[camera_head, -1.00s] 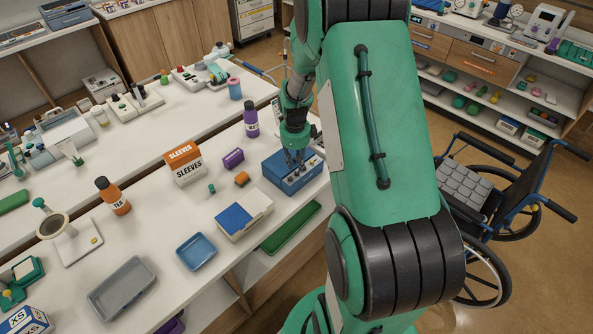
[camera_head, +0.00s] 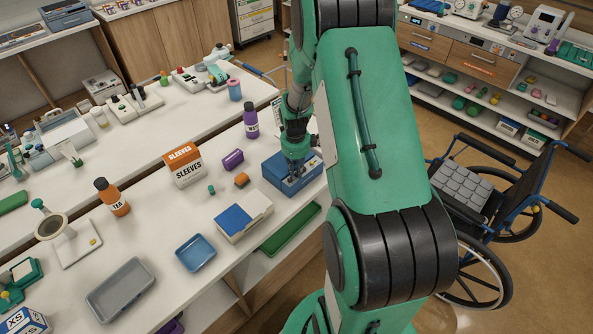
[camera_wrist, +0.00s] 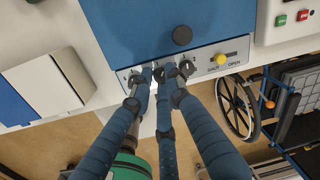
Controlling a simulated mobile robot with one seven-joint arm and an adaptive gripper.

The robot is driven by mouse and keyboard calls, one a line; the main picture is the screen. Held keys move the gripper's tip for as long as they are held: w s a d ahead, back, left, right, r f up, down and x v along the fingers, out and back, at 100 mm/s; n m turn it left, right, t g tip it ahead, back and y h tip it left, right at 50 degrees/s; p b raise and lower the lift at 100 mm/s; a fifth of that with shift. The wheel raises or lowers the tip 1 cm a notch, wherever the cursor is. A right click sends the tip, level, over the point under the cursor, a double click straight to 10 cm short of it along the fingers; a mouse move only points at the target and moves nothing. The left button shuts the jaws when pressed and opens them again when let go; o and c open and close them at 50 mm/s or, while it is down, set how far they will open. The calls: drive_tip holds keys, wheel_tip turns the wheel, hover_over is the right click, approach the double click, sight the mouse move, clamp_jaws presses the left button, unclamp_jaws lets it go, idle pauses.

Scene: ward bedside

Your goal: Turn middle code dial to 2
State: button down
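The blue lock box (camera_head: 280,174) stands near the right end of the white counter. In the wrist view its blue lid (camera_wrist: 125,30) has a black knob (camera_wrist: 182,35), and a pale front panel carries a row of small dials. The left dial (camera_wrist: 135,80) and right dial (camera_wrist: 187,69) show partly. The middle code dial (camera_wrist: 159,75) lies between my fingertips and is largely hidden; its number is unreadable. A yellow knob (camera_wrist: 221,59) sits by the SHUT and OPEN labels. My gripper (camera_wrist: 158,72) has its tips close about the middle dial; I cannot tell whether they grip it.
A white case with a blue panel (camera_head: 236,218) stands close left of the box. A wheelchair (camera_head: 497,200) stands on the floor at right, beyond my arm.

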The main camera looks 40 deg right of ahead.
drive_tip(key=shift+w+m+b, duration=0.1)
drive_tip(key=shift+m+b, duration=0.35)
drive_tip(key=shift+m, duration=1.35)
drive_tip(key=c, duration=2)
unclamp_jaws()
drive_tip(key=shift+n, duration=0.5)
